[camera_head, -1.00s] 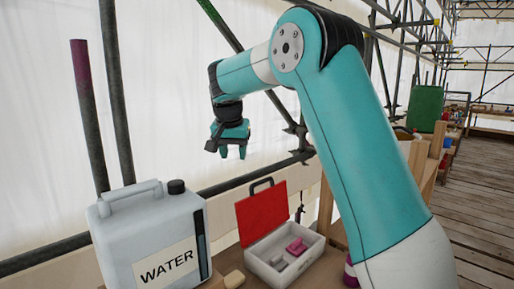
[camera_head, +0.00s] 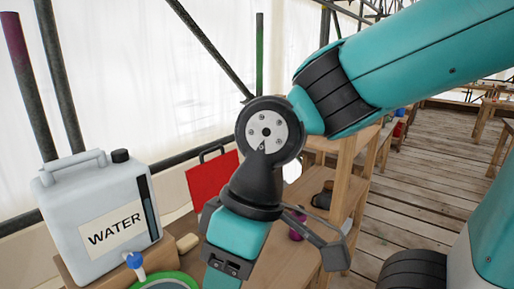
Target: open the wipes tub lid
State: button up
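No wipes tub can be made out for certain. A small purple object (camera_head: 297,228) stands on the wooden bench just right of my wrist, partly hidden by my arm, and I cannot tell whether it is the tub. My gripper (camera_head: 226,268) points down at the bottom centre of the view, left of the purple object. Its fingertips run out of the frame at the bottom, so its opening and anything between the fingers are hidden.
A grey jug marked WATER (camera_head: 100,222) stands at left, with a blue tap (camera_head: 135,261) above a green-rimmed basin (camera_head: 168,279). A red case lid (camera_head: 205,183) stands behind my wrist. Wooden shelving (camera_head: 345,185) is to the right; the plank floor beyond is partly clear.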

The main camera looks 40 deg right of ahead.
aim_at(206, 181)
jog(key=z, duration=0.35)
jog(key=k, duration=0.85)
jog(key=z, duration=1.05)
jog(key=i, duration=1.5)
jog(key=u, duration=1)
jog(key=i, duration=0.55)
jog(key=u, duration=0.5)
